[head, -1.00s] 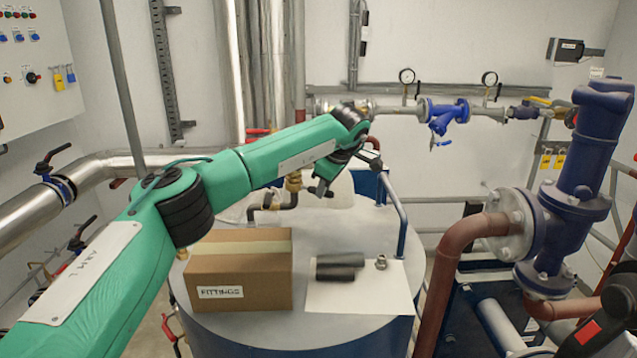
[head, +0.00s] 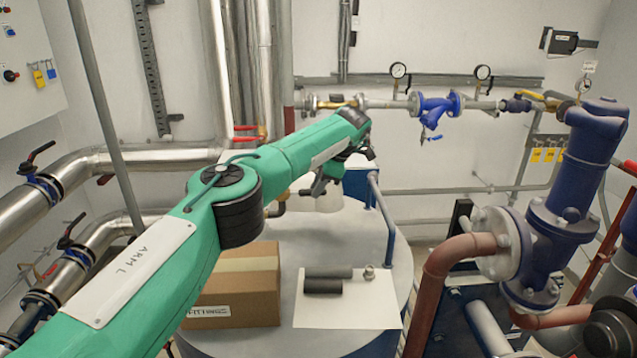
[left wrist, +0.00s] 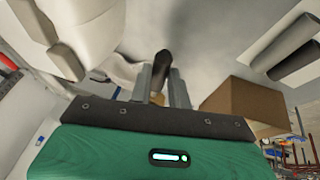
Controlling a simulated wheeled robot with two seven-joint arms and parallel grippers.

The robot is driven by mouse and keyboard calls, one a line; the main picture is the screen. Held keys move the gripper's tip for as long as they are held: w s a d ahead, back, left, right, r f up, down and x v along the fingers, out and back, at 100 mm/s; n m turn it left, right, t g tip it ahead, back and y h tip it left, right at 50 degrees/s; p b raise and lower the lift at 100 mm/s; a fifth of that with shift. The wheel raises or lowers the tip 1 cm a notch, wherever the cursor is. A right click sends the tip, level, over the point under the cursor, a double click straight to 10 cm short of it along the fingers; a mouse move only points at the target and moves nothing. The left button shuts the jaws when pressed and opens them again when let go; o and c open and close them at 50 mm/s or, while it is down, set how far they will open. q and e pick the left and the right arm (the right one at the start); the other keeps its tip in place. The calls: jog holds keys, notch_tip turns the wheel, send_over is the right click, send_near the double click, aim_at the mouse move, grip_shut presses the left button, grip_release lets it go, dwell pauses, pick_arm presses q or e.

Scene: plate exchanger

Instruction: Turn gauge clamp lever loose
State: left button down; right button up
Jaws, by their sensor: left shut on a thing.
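My left gripper (head: 322,184) reaches over the far part of the round tank top in the head view. In the left wrist view its two grey fingers (left wrist: 161,88) stand close on either side of a lever with a dark rounded grip (left wrist: 162,62). A small brass-coloured piece (left wrist: 157,99) shows between the fingers near the palm. The gripper is shut on this lever, which I take for the gauge clamp lever. In the head view my arm and gripper hide the lever, and its pivot cannot be made out. My right gripper is not in view.
A cardboard fittings box (head: 238,285), partly behind my left arm, stands on the tank top (head: 300,235). Dark cylinders (head: 325,282) lie on a white sheet (head: 350,315). A blue rail (head: 383,215) edges the tank. Red-brown pipe (head: 432,285) and blue valve body (head: 570,200) stand right.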

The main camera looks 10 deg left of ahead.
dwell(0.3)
pick_arm(q)
jog(key=c, duration=1.3)
grip_release()
jog(key=shift+a, duration=0.1)
jog(key=shift+w, duration=0.1)
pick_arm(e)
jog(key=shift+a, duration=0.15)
